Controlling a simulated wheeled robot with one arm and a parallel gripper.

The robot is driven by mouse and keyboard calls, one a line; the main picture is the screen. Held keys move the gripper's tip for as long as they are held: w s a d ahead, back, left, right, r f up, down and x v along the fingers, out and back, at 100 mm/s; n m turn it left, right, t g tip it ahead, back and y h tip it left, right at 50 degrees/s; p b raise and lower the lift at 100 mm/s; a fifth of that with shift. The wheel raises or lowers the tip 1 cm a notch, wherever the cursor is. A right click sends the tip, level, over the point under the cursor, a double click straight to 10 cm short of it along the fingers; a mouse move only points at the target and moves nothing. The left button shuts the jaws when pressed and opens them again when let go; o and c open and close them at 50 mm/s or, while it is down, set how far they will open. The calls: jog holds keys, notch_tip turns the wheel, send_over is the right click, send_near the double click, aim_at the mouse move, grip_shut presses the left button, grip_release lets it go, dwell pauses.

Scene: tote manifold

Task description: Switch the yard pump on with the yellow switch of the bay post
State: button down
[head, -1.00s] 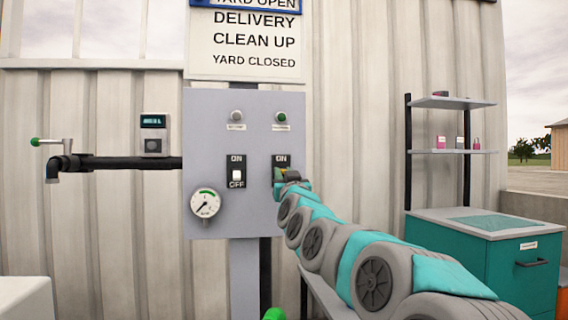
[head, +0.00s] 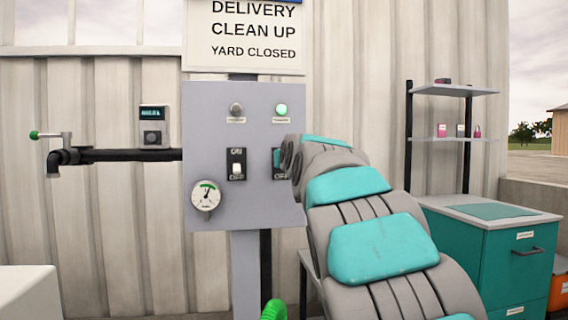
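The grey bay post panel (head: 215,115) stands in front of the wall. Its left switch (head: 237,165) has a white lever near the OFF mark. Only the left edge of the right switch's dark plate (head: 275,172) shows; its lever and any yellow on it are hidden behind my arm. The lamp (head: 281,109) above the right switch glows bright green; the left lamp (head: 236,109) is grey and unlit. The gauge (head: 206,196) needle points up into the green band. My gripper is hidden behind my own arm links, which reach the panel's right edge.
A black pipe with a green-handled tap (head: 52,135) and a small display box (head: 153,118) are at the left. A teal cabinet (head: 515,265) and a shelf (head: 455,90) with small padlock-like items stand at the right. A white block (head: 25,290) is at lower left.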

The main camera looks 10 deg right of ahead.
jog(key=shift+r, duration=0.2)
dwell(0.3)
jog(key=c, duration=0.7)
grip_release()
jog(key=shift+f, duration=0.1)
jog(key=shift+s, duration=0.1)
jog(key=s, duration=0.2)
jog(key=s+b, duration=0.1)
jog(key=s, duration=0.2)
jog(key=s+r, duration=0.1)
jog(key=s, duration=0.1)
jog(key=shift+s, duration=0.25)
